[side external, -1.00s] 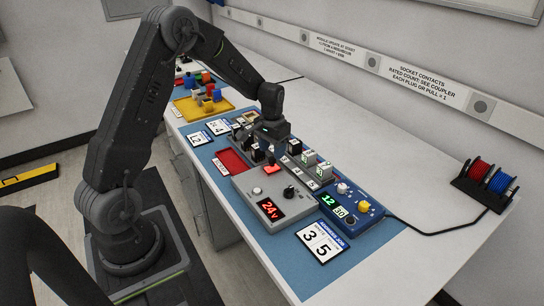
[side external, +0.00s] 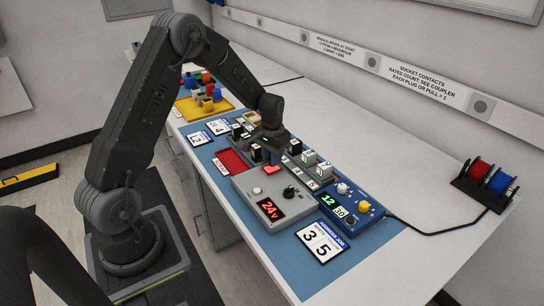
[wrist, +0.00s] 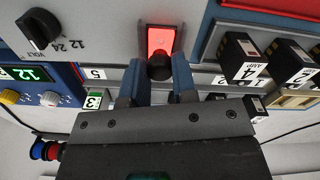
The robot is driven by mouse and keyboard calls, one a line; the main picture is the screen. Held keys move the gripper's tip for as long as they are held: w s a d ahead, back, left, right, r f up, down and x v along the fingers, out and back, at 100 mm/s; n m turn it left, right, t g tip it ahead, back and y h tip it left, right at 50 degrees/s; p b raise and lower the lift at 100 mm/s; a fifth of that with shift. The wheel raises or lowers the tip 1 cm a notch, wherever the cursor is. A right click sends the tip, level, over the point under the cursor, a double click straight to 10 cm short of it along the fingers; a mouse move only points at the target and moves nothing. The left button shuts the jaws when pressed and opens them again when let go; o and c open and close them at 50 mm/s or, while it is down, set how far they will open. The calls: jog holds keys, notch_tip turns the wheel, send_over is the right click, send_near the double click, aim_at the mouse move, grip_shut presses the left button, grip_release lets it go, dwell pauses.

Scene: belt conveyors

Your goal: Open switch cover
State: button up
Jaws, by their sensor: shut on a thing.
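A red lit switch (wrist: 160,38) sits in a pale frame on the grey 24 V power unit. It also shows in the side external view (side external: 272,169). A dark round knob (wrist: 160,68) at the switch's lower edge in the wrist view appears to be the cover's grip. My gripper (wrist: 158,75) has one finger on each side of this knob and is shut on it. In the side external view my gripper (side external: 271,147) is low behind the switch, and its fingertips are hard to make out. The cover's own panel is not clearly visible.
The power unit (side external: 253,203) carries a voltage dial (wrist: 38,30). Black numbered modules (wrist: 243,58) stand close by. A blue unit (side external: 350,206) with a green display is at the right. A red tray (side external: 233,160) and a yellow tray (side external: 188,107) lie farther left.

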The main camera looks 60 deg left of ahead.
aim_at(256, 176)
grip_shut()
jog(key=s, duration=0.5)
jog(key=shift+s, duration=0.4)
jog(key=o, duration=0.8)
grip_release()
jog(key=shift+c, duration=0.2)
notch_tip(256, 176, up, 14)
